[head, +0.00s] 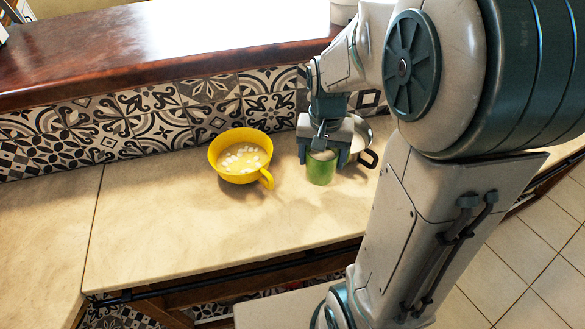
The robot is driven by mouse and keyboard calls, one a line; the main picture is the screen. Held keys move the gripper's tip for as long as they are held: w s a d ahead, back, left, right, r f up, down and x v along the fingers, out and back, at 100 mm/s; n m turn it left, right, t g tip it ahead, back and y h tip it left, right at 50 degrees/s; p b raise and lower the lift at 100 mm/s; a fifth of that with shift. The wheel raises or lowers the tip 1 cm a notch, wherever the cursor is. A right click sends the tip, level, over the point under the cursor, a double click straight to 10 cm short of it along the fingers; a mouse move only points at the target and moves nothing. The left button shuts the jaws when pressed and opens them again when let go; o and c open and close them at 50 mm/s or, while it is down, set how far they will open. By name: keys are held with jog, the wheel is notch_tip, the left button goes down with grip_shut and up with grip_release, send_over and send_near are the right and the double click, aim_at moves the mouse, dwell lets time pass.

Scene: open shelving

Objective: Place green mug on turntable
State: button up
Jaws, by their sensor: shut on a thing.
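The green mug (321,172) is on or just above the pale countertop, right of the middle of the head view; I cannot tell whether it touches the counter. My gripper (325,155) points down over it and is shut on it. The gripper's fingers hide parts of the mug's rim and upper sides. No turntable can be made out in this view.
A large yellow cup (241,156) with white bits inside stands left of the mug. A metal pan (357,138) with a dark handle is close behind and right of my gripper. The countertop (150,215) is clear at the left and front. A patterned tile wall (150,118) rises behind.

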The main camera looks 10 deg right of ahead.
jog(key=shift+w+a+f+p, duration=0.2)
jog(key=shift+w+a+f, duration=0.35)
jog(key=shift+a+f, duration=0.55)
jog(key=shift+w+a+f+p, duration=0.25)
jog(key=shift+w+a+f, duration=0.45)
jog(key=shift+f, duration=0.85)
jog(key=shift+w+a+f+p, duration=0.2)
jog(key=shift+w+a+f, duration=0.25)
jog(key=shift+a+f, duration=0.7)
jog(key=shift+d+f, duration=0.15)
jog(key=shift+d, duration=0.05)
jog(key=shift+f, duration=0.15)
jog(key=o, duration=1.3)
